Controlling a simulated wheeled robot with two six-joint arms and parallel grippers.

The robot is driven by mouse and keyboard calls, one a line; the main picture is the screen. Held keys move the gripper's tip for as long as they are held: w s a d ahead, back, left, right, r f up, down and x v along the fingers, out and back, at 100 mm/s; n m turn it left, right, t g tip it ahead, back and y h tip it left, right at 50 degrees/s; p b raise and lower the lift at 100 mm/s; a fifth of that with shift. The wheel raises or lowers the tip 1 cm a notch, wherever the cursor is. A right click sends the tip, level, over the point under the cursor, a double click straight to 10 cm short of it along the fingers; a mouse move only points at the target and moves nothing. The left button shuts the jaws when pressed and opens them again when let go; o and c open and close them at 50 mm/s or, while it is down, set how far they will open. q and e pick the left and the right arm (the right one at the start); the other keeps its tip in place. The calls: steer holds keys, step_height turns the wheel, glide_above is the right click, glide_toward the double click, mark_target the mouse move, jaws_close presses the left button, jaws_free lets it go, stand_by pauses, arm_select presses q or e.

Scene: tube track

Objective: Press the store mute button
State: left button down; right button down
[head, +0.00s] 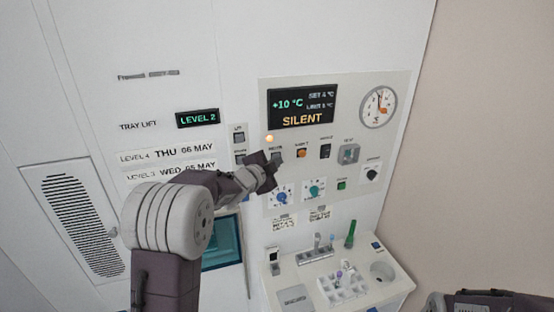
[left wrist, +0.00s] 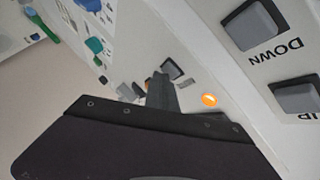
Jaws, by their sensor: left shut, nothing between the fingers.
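My left gripper (head: 272,164) is shut and empty, its tip at the control panel just below a lit amber lamp (head: 269,138). A small label at the tip is too blurred to read, and the button there is mostly hidden by the fingers. In the left wrist view, the closed fingers (left wrist: 160,90) reach a dark square button (left wrist: 172,69), with the amber lamp beside it; I cannot tell whether they touch. The display (head: 302,106) reads +10 °C and SILENT.
Blue (head: 281,198) and teal (head: 314,189) dials are below. DOWN (left wrist: 255,24) and UP buttons (left wrist: 298,96) are close by. A shelf with small items (head: 320,275) juts out below.

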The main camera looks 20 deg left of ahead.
arm_select(q)
steer(key=shift+s+d+b, duration=0.5)
steer(key=shift+s+b, duration=0.15)
steer(key=shift+s, duration=0.1)
steer(key=s+d+b, duration=0.2)
steer(key=s+b, duration=0.1)
steer(key=s, duration=0.1)
steer(key=shift+s+d, duration=0.1)
steer(key=shift+d, duration=0.3)
